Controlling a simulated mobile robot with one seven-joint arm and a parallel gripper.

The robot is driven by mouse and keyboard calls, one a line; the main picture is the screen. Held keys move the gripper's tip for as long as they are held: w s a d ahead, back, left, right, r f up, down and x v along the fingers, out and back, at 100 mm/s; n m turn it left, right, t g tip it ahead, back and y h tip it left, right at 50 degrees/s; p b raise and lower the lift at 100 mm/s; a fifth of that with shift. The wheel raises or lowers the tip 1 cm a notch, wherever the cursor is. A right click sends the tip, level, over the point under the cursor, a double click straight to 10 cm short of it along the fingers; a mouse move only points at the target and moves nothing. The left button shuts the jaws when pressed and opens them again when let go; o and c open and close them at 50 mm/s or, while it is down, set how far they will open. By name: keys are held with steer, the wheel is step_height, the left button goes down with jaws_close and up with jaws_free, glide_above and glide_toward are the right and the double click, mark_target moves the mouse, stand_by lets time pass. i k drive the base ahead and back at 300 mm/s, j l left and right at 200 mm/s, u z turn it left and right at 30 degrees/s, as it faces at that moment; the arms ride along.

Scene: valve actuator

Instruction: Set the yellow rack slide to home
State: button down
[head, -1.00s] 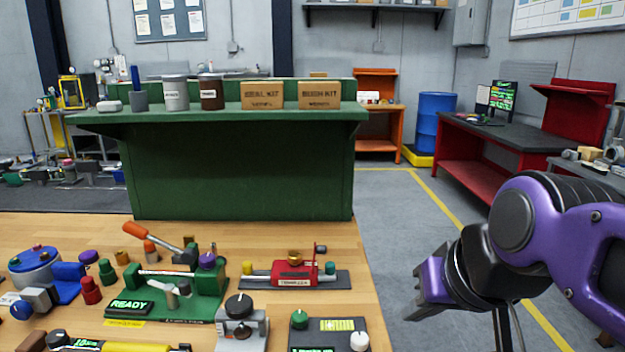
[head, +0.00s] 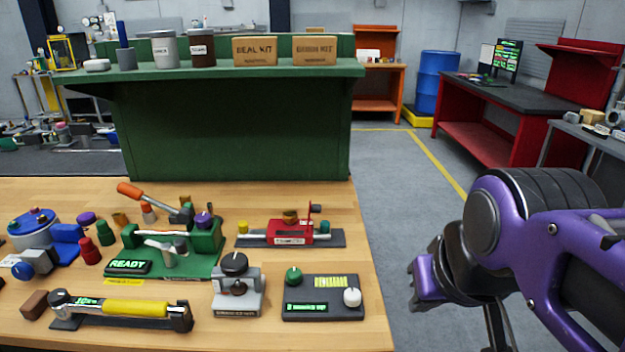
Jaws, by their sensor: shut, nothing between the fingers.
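No part carries a readable label as the yellow rack slide. A device at the front left of the bench has a yellow cylinder (head: 136,307) on a chrome bar, with a small lit display at its left end. A red block unit (head: 290,232) sits on a dark base farther back, with a yellow cap (head: 243,228) at its left and a green cap at its right. Which of them is the slide, I cannot tell. My gripper (head: 416,291) is shut and empty, over the floor to the right of the bench, apart from everything.
A green fixture (head: 190,262) with a READY display and orange-handled lever stands on the wooden bench (head: 340,200). A grey knob unit (head: 237,290) and a dark control panel (head: 322,299) stand at the front right. A green shelf (head: 235,130) rises behind. The floor right of the bench is clear.

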mark_target(244, 232)
steer(key=j, duration=1.6)
